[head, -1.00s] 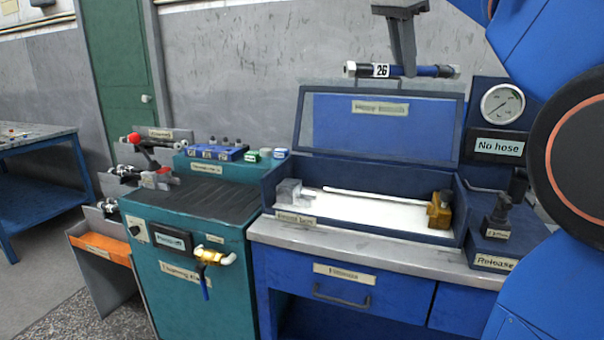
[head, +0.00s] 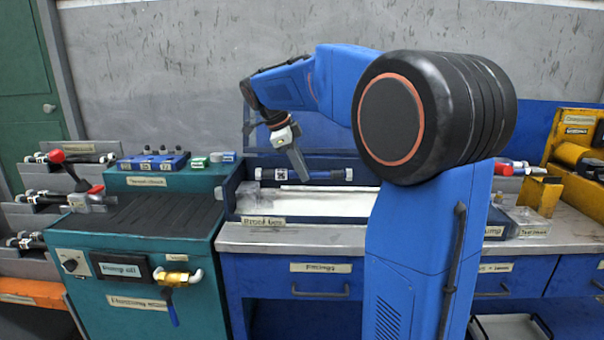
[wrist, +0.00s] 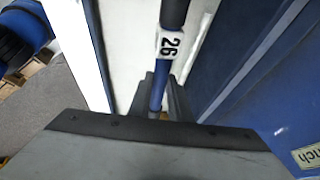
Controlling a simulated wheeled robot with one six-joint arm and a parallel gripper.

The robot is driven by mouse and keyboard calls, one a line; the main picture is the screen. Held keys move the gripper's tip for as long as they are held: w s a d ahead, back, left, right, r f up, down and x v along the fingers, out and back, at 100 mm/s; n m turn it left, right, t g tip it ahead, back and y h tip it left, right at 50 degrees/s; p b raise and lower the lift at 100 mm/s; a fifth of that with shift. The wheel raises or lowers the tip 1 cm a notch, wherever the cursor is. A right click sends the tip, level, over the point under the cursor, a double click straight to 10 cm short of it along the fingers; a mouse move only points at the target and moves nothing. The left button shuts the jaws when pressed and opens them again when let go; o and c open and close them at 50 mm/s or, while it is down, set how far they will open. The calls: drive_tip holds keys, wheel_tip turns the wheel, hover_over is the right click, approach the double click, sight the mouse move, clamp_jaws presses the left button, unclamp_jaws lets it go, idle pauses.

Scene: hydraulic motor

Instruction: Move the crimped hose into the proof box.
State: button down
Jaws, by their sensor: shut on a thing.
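The crimped hose is blue with a black end, metal end fittings and a white tag marked 26. In the head view the hose (head: 327,175) lies level across the open proof box (head: 231,200), in front of its back wall. I cannot tell exactly how far it is above the white floor. My gripper (head: 300,174) is shut on the hose near its middle, pointing down. The wrist view shows the hose (wrist: 173,12) between the fingers of my gripper (wrist: 158,105), with the box's white floor (wrist: 125,50) below. My arm hides the box's right end.
A metal rod (head: 325,188) runs along inside the box. The box lid (head: 249,125) stands open behind. A teal bench (head: 195,260) with a ribbed top is on the left, with hose racks (head: 60,195) beyond it.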

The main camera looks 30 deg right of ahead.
drive_tip(key=shift+d+f, duration=0.15)
drive_tip(key=shift+f, duration=3.15)
drive_tip(key=shift+f, duration=0.6)
drive_tip(key=c, duration=1.6)
unclamp_jaws()
drive_tip(key=shift+s+f, duration=0.1)
drive_tip(key=shift+o, duration=0.2)
drive_tip(key=v, duration=1.7)
drive_tip(key=shift+w+r, duration=0.2)
drive_tip(key=shift+r, duration=0.15)
drive_tip(key=shift+s+f, duration=0.1)
drive_tip(key=shift+s, duration=0.05)
